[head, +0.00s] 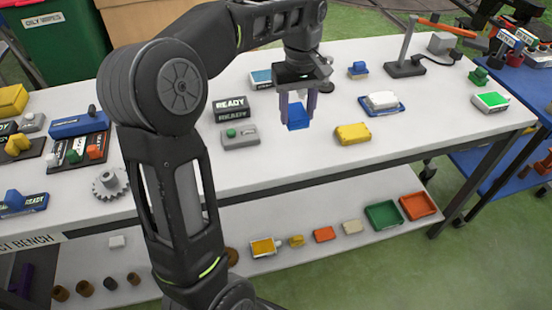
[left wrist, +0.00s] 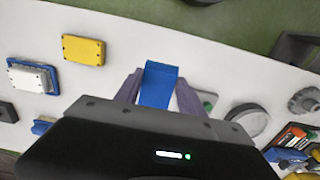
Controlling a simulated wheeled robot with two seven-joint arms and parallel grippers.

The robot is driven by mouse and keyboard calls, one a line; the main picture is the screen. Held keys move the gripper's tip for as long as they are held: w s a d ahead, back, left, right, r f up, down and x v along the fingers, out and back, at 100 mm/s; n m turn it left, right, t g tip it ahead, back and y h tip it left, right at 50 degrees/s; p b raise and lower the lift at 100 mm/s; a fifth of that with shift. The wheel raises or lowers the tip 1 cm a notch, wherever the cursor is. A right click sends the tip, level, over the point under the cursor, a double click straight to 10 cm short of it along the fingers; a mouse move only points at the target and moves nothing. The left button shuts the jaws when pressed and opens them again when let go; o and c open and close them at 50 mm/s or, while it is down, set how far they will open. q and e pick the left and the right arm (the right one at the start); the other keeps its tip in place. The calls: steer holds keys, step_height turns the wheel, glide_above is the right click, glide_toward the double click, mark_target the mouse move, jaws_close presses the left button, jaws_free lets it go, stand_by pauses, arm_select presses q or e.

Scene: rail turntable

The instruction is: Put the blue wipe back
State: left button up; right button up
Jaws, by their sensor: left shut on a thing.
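The blue wipe (head: 298,118) is a small blue block between the fingers of my left gripper (head: 297,100), which is shut on it. It hangs over the white bench top, apparently a little above it. In the left wrist view the blue wipe (left wrist: 159,84) stands between the two grey fingertips of my left gripper (left wrist: 158,92). A white block lies on a blue tray (head: 398,108) to the right of the gripper. My right gripper is not in view.
A small blue tray (head: 261,79) lies behind the arm. A grey stand with an orange arm (head: 405,66) is at the back right. The bench's lower shelf holds several blocks and trays.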

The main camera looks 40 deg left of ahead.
arm_select(q)
steer(key=shift+w+f, duration=0.15)
steer(key=shift+w, duration=0.05)
steer(key=shift+s+f, duration=0.1)
glide_above(295, 153)
step_height(295, 153, down, 6)
stand_by(0.4)
steer(key=shift+f+p, duration=0.35)
steer(key=shift+f, duration=1.5)
steer(key=shift+f, duration=0.2)
steer(key=o, duration=1.3)
